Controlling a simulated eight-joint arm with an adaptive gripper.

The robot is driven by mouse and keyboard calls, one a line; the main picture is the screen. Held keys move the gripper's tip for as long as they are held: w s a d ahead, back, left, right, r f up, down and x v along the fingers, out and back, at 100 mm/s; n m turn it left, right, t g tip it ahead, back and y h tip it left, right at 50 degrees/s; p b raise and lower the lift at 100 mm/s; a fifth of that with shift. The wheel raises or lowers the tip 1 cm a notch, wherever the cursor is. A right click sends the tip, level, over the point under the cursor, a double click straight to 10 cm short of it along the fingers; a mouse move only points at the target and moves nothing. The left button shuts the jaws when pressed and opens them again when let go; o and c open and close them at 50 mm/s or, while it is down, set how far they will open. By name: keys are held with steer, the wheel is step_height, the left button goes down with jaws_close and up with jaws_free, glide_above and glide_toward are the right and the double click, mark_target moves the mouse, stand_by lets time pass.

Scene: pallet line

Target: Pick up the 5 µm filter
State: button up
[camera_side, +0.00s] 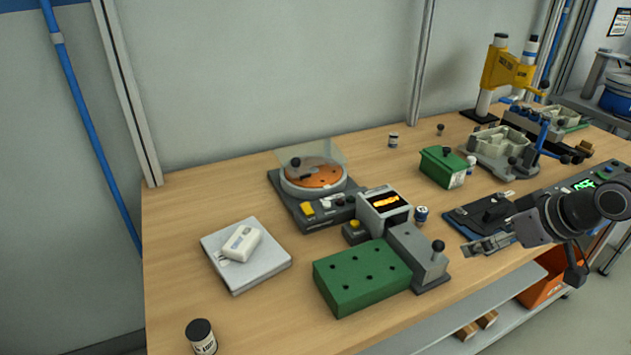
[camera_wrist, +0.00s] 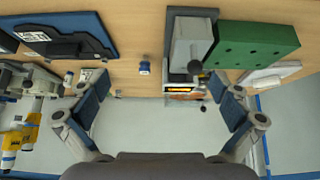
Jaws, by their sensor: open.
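No label reading 5 µm is legible, so I cannot tell which object is the filter. Small labelled cylinders are in view: a blue and white one (camera_side: 421,214) beside the grey display box, a dark-capped one (camera_side: 393,140) at the back, and a black-capped one (camera_side: 201,338) at the front left corner. In the wrist view a small blue and white cylinder (camera_wrist: 144,66) shows between the fingers but farther off. My gripper (camera_side: 487,246) is over the right front of the bench; its spread fingers (camera_wrist: 158,86) are empty.
A green block with holes (camera_side: 360,280) and a grey box with a knob (camera_side: 418,256) stand left of my gripper. A blue mat with a dark fixture (camera_side: 480,214) lies close by it. A green box (camera_side: 442,167) stands behind.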

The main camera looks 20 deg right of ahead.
stand_by(0.3)
steer(key=c, duration=0.8)
steer(key=shift+o, duration=0.2)
